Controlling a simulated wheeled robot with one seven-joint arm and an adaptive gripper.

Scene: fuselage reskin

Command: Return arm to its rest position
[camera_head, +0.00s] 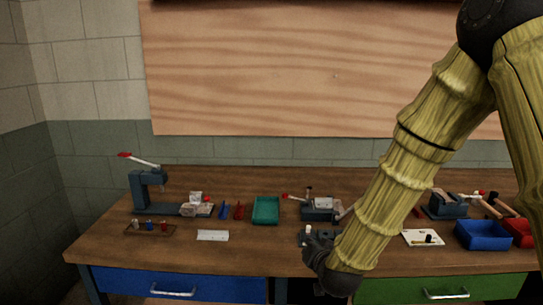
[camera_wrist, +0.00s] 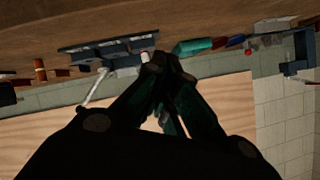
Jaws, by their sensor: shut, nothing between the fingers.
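My arm (camera_head: 398,170) reaches down from the upper right in the head view, over the front of the workbench. My gripper (camera_head: 312,245) is a dark shape at the arm's lower end, near the bench's front edge beside a small grey fixture. In the wrist view my gripper (camera_wrist: 160,62) is dark, with its fingertips close together and nothing seen between them. The wrist picture shows the bench upside down, with a grey fixture (camera_wrist: 110,50) just beyond the fingertips. I cannot tell whether the gripper touches it.
The wooden bench (camera_head: 130,250) holds a grey press (camera_head: 146,188) at left, a green tray (camera_head: 265,210) mid-bench, and blue (camera_head: 483,235) and red bins (camera_head: 520,232) at right. A wood panel (camera_head: 320,70) hangs behind.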

